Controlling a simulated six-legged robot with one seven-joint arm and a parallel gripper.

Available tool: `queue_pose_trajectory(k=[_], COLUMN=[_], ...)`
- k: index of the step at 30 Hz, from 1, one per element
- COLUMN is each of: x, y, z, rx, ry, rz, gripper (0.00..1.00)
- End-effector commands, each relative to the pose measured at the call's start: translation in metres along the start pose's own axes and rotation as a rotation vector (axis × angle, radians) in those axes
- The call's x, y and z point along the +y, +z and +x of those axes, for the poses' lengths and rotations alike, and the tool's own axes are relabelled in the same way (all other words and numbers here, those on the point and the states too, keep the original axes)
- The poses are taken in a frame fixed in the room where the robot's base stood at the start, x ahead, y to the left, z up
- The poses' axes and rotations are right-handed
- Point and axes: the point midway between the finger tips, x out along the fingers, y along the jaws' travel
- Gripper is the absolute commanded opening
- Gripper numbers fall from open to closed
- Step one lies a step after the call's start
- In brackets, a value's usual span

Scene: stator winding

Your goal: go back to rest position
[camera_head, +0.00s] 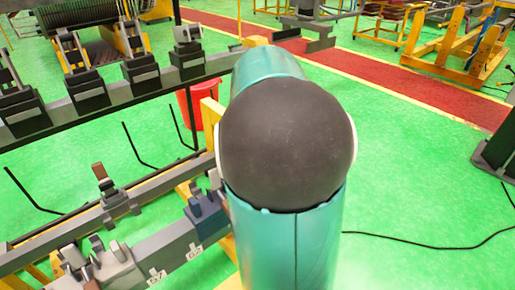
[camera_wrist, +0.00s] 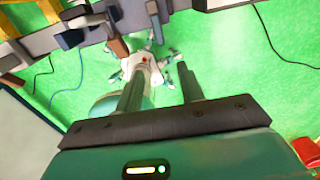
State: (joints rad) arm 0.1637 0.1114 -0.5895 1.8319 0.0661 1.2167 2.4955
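My gripper (camera_wrist: 160,84) shows in the wrist view with its two dark fingers apart and nothing between them. Beyond the fingers I see green floor and my own white legged body. In the head view my teal arm with its black joint cover fills the middle, and the gripper itself is out of sight. A winding rail (camera_head: 150,235) with clamps and number tags runs at the lower left of the head view. Part of a rail with clamps (camera_wrist: 40,45) also crosses the top left of the wrist view, beyond the fingertips.
A second rail with black clamps (camera_head: 88,92) stands at the upper left. A red bucket (camera_head: 203,100) is behind my arm. A black cable (camera_head: 430,246) lies on the green floor at right. A red walkway (camera_head: 400,90) and yellow frames (camera_head: 465,45) are farther back. The right floor is mostly clear.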

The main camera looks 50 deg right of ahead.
Motion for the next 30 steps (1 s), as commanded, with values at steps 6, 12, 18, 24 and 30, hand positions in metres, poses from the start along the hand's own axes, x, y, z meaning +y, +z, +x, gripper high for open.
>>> queue_pose_trajectory(k=[6, 12, 18, 24, 30], x=[0.0, 0.004, 0.044, 0.109, 0.17], y=[0.0, 0.0, -0.002, -0.013, -0.035], z=[0.0, 0.0, -0.009, -0.022, -0.032], rx=[0.0, -0.005, -0.07, -0.171, -0.244], ry=[0.0, 0.003, 0.01, -0.034, -0.148], rz=[0.0, -0.029, -0.386, -0.991, -1.598], gripper=[0.38, 0.38, 0.38, 0.38, 0.38])
